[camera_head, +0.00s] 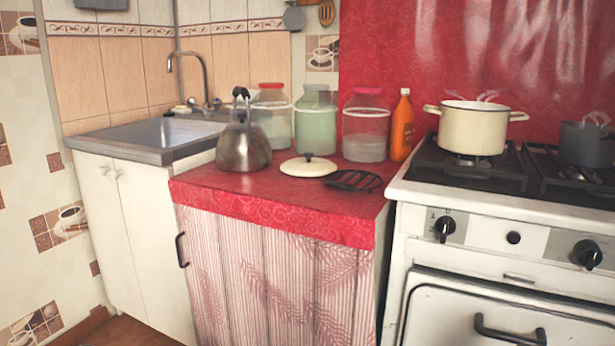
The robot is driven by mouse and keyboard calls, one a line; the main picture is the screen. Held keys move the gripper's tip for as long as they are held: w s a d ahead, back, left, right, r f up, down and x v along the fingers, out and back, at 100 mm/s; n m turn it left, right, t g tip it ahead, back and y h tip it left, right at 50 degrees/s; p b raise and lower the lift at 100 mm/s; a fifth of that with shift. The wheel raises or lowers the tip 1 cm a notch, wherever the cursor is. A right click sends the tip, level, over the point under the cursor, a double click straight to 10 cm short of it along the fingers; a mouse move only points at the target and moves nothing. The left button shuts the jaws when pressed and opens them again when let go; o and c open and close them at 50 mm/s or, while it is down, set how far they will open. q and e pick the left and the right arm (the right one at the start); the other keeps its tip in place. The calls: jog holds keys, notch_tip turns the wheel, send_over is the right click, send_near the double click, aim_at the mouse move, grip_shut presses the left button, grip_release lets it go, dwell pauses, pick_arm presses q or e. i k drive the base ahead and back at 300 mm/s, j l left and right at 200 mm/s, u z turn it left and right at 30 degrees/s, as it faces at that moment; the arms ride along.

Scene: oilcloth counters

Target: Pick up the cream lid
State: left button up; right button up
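The cream lid (299,168) lies flat on the red oilcloth counter (278,209), with its small dark knob facing up. It has a dark rim. It sits between the metal kettle (243,147) on its left and a black trivet (353,181) on its right, close to the trivet. A cream pot (473,129) stands without a lid on the stove and gives off steam. Neither of my grippers shows in the head view.
Several glass jars (314,125) and an orange bottle (402,127) stand behind the lid. The stove (475,200) adjoins on the right, with a dark pot (587,144). A sink (165,134) is on the left. The counter's front strip is clear.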

aim_at(308, 167)
jog(key=i+j, duration=0.35)
jog(key=j, duration=0.15)
jog(key=i+j, duration=0.35)
jog(key=j, duration=0.2)
jog(key=i+j+z, duration=0.1)
jog(key=z, duration=1.35)
